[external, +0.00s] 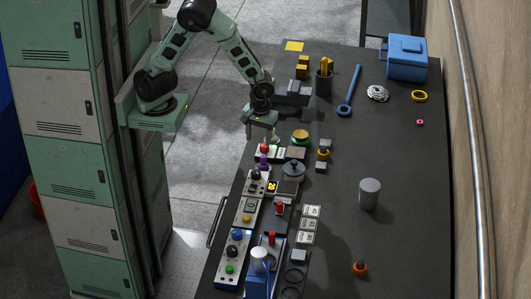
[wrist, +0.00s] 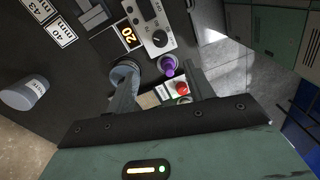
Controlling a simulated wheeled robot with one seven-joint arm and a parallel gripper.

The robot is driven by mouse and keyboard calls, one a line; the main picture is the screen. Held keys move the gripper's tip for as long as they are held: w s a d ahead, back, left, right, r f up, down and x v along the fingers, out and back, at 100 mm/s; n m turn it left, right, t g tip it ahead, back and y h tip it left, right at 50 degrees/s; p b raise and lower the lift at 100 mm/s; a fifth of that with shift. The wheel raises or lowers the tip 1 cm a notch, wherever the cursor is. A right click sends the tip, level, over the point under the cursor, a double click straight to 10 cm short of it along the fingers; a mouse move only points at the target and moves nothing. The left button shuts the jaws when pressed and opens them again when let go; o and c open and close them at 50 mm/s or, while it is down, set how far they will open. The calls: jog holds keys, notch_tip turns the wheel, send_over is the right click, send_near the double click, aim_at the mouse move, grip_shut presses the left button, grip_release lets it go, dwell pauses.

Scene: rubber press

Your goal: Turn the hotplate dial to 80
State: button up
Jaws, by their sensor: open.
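A white control panel with a black dial (external: 255,175) stands on the bench's left side. In the wrist view the black dial (wrist: 160,39) is near the top middle. The dial's pointer is too small to read.
A purple knob (wrist: 168,65) and a red button (wrist: 182,88) show between my fingers. A round grey piece (external: 293,169) stands right of the dial. A grey cylinder (external: 369,193) and number cards (external: 307,225) stand farther right. More button boxes line the near left edge.

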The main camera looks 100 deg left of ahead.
aim_at(256, 171)
jog(key=f, duration=0.9)
jog(key=s+f, duration=0.1)
jog(key=f, duration=0.4)
jog(key=shift+a+f+b, duration=0.1)
jog(key=shift+f+b, duration=0.15)
jog(key=shift+b, duration=0.15)
jog(key=shift+c, duration=0.3)
jog(key=c, duration=0.9)
